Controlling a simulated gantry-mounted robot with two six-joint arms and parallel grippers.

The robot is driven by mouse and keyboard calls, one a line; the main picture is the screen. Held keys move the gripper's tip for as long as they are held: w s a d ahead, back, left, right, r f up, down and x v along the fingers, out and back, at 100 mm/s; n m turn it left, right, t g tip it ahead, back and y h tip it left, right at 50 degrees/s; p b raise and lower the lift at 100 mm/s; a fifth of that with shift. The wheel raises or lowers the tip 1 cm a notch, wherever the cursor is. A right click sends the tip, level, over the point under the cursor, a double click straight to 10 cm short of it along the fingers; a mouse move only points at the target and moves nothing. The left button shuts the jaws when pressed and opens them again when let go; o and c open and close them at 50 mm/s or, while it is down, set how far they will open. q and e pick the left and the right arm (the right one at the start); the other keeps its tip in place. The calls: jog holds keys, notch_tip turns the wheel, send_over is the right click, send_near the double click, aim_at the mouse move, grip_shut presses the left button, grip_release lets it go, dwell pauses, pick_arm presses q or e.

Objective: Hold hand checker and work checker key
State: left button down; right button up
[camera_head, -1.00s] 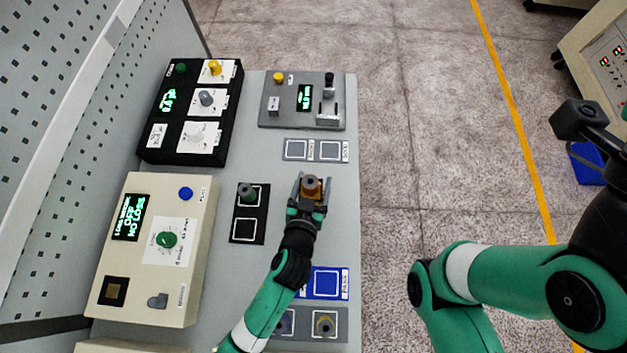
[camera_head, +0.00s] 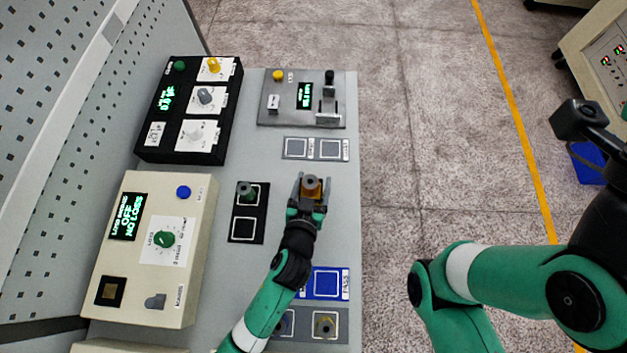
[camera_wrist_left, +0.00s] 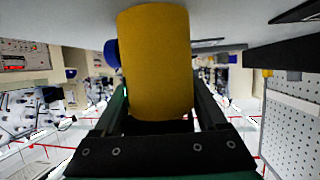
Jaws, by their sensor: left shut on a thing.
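My left gripper (camera_head: 310,196) is shut on a yellow spindle-like piece (camera_head: 311,184) with a brownish top. The piece shows as a yellow cylinder between the fingers in the left wrist view (camera_wrist_left: 155,65). The grey checker-like unit (camera_head: 268,117) stands at the far end of the bench, beyond the gripper and apart from it. It has a yellow button (camera_head: 278,75), a lit green display (camera_head: 305,96), a small white labelled plate and a black-knobbed lever (camera_head: 329,78). I cannot tell which part is the checker key.
A black box (camera_head: 150,148) with knobs and a cream box (camera_head: 190,262) reading "NO LOSS" stand at the left. A dark green piece (camera_head: 245,189) is on a black two-square mat (camera_head: 234,213). A grey mat (camera_head: 316,158) is empty. A blue mat (camera_head: 346,271) lies nearer.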

grip_shut()
dwell(1.5)
